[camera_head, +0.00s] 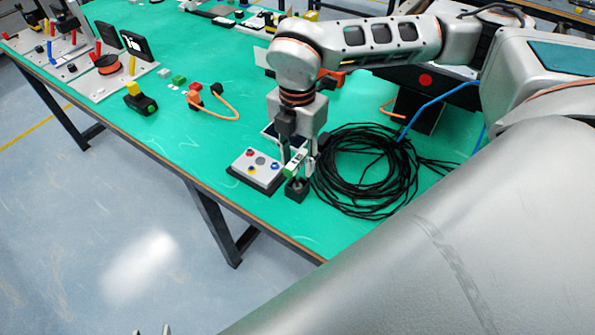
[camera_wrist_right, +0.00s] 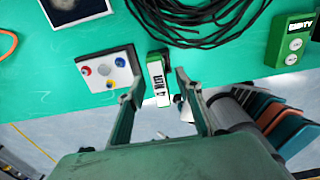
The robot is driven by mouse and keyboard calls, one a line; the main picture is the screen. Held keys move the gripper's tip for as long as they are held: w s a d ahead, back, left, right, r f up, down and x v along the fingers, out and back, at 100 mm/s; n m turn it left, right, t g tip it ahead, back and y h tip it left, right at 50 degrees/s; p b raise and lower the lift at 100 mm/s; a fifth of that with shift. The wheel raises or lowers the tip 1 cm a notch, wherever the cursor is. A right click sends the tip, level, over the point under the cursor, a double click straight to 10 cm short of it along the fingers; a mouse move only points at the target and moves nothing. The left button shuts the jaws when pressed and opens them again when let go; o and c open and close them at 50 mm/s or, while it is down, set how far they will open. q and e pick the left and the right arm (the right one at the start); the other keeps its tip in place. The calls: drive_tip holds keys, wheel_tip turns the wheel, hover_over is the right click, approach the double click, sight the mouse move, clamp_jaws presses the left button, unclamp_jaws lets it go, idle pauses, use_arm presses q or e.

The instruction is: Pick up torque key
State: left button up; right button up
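The torque key, a small green and white tool, stands in a black holder (camera_head: 297,191) near the table's front edge. In the right wrist view the torque key (camera_wrist_right: 158,83) shows a "4 Nm" label and lies between my right fingers. My right gripper (camera_wrist_right: 160,76) is open, with a finger on each side of the key and a visible gap to each. In the head view this gripper (camera_head: 299,160) points down over the holder and partly hides the key. Small grey tips at the bottom edge appear to be my left gripper (camera_head: 151,331); its opening is unclear.
A grey button box (camera_head: 257,169) sits close left of the holder. A coil of black cable (camera_head: 366,172) lies close right. A green "EMPTY" box (camera_wrist_right: 291,43) shows in the wrist view. The green table (camera_head: 190,148) has free room left of the button box.

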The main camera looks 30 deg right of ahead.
drive_tip(key=shift+f, duration=0.2)
clamp_jaws()
drive_tip(key=shift+r, duration=0.15)
